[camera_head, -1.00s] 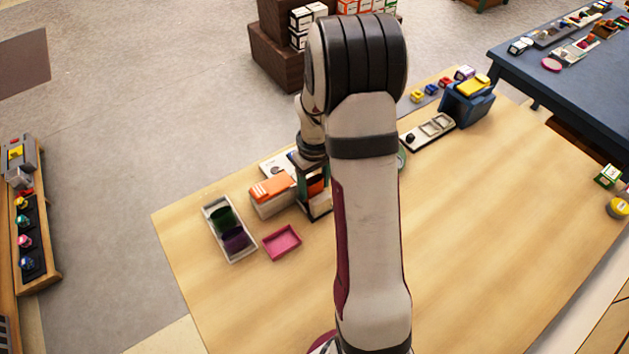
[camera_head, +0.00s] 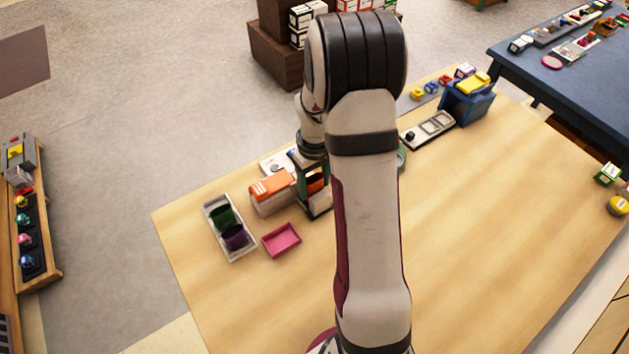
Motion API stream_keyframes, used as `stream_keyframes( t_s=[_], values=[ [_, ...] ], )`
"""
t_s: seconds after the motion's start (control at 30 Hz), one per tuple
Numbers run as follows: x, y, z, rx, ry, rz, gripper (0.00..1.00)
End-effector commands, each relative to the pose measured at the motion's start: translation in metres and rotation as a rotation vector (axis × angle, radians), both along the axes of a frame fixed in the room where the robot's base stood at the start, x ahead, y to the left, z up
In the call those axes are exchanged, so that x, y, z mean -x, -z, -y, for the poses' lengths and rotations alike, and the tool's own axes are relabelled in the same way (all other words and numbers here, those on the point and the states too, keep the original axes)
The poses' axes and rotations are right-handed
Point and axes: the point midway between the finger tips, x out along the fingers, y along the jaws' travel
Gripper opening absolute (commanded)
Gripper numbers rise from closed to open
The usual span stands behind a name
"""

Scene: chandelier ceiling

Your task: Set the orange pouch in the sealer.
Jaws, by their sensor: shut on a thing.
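My gripper (camera_head: 313,190) points down over the wood table's left part, partly hidden by my own arm. It is shut on the orange pouch (camera_head: 316,182), of which only a small orange patch shows between the dark fingers. A pale box with an orange top (camera_head: 271,190), which looks like the sealer, stands just left of the gripper. I cannot tell whether the pouch touches it or lies inside any slot. A light tray (camera_head: 238,256) left of the box holds a green pouch (camera_head: 221,215) and a dark purple pouch (camera_head: 235,237).
A pink tray (camera_head: 281,240) lies in front of the box. A white device (camera_head: 274,163) sits behind it. A pale panel (camera_head: 428,129) and a blue bin (camera_head: 468,102) stand toward the back right.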

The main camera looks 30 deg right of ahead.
Motion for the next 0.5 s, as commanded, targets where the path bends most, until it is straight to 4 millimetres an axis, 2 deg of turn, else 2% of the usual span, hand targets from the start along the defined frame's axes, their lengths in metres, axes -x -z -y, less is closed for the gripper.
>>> stream_keyframes(
  t_s=[0.5],
  values=[
    [0.0000,0.0098,0.0000,0.000,0.000,0.000,0.08]
  ],
)
